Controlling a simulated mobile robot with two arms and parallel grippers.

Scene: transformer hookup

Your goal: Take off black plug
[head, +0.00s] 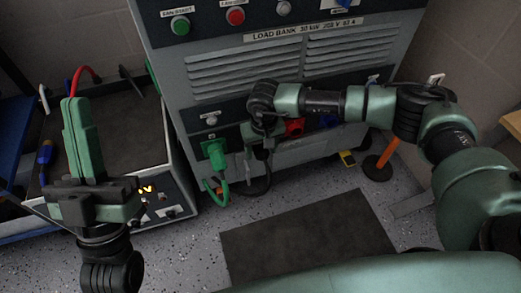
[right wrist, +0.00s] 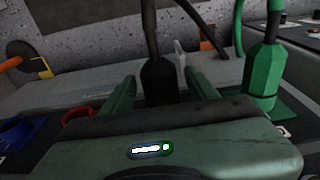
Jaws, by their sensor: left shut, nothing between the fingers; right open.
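The black plug (right wrist: 157,78) stands between the spread fingers of my right gripper (right wrist: 160,92) in the right wrist view, with its black cable rising from it. The fingers are open on either side of it, and I see no clear contact. In the head view my right gripper (head: 256,133) is at the load bank's socket panel, just right of the green plug (head: 214,153). It mostly hides the black plug there; the black cable (head: 262,186) loops below.
The grey load bank (head: 250,75) fills the back. A red socket (head: 293,127) and a blue socket (head: 328,121) lie right of the black plug. The green plug also stands close by in the right wrist view (right wrist: 263,78). A dark mat (head: 310,235) lies on the floor in front.

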